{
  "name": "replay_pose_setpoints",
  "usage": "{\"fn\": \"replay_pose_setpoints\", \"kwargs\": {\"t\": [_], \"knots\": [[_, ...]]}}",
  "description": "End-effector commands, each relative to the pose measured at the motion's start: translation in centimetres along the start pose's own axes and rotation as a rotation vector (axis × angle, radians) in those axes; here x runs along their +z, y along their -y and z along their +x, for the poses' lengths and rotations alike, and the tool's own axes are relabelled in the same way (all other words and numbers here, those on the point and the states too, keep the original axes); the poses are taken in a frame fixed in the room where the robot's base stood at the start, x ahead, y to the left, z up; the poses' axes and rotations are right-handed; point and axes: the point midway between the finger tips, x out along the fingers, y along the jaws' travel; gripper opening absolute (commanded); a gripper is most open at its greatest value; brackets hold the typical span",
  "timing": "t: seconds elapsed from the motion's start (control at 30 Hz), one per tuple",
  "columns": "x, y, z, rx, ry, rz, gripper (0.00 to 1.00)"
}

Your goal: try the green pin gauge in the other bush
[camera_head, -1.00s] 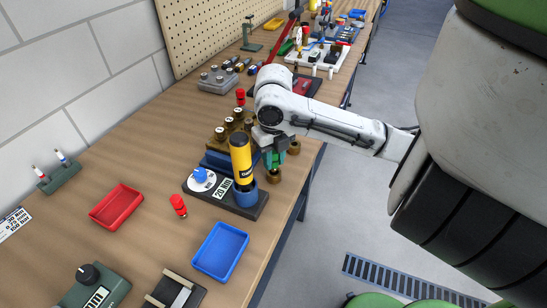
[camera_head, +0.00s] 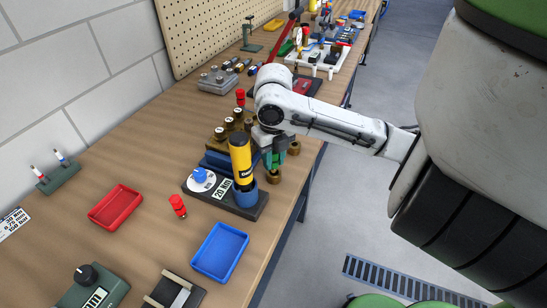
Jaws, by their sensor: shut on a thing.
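My gripper (camera_head: 273,157) points down at the near right side of the bench, just behind the yellow-topped tool. It is shut on the green pin gauge (camera_head: 268,161), which shows only as a small green patch beside the yellow tool. One brown bush (camera_head: 273,178) stands just below the gripper, near the bench edge. A second brown bush (camera_head: 294,149) stands a little farther back, partly behind the gripper. The gauge's lower end is too small and too hidden to tell whether it is touching or inside the nearer bush.
The yellow tool (camera_head: 240,158) stands upright on a dark base with a blue knob (camera_head: 200,175), close left of my gripper. Several brass-coloured pieces (camera_head: 228,127) stand behind it. A blue tray (camera_head: 220,252), a red tray (camera_head: 115,207) and a red-capped gauge (camera_head: 178,206) lie nearer.

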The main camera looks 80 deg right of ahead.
Motion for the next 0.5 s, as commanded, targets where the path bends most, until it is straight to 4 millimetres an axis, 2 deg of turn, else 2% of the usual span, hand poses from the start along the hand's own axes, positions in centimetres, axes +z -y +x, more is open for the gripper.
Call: {"fn": "replay_pose_setpoints", "kwargs": {"t": [0.5], "knots": [[0.00,0.02,0.33,-0.001,0.000,0.000,0.04]]}}
